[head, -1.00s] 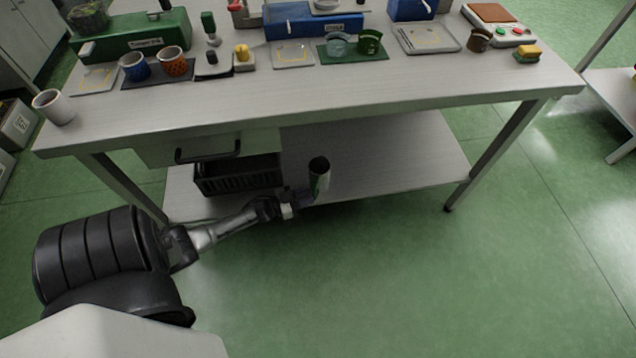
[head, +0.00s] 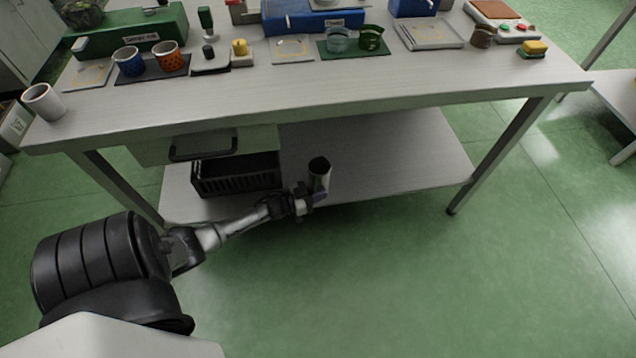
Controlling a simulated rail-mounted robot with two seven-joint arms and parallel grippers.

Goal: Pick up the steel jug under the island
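The steel jug (head: 319,174) is a small, shiny cylinder with a dark open top. It stands on the lower shelf (head: 390,160) under the island (head: 300,97), near the shelf's front edge. My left gripper (head: 314,198) reaches in from the left and is at the jug's lower front side. The gripper is small and dark here, so I cannot tell whether its fingers are open or closed, or whether they touch the jug. The jug's lower part is partly hidden by the gripper. My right gripper is not in view.
A black slatted crate (head: 238,186) stands on the shelf left of the jug, below a drawer with a dark handle (head: 203,147). The shelf right of the jug is bare. A white cup (head: 43,103) and several other items are on the tabletop above.

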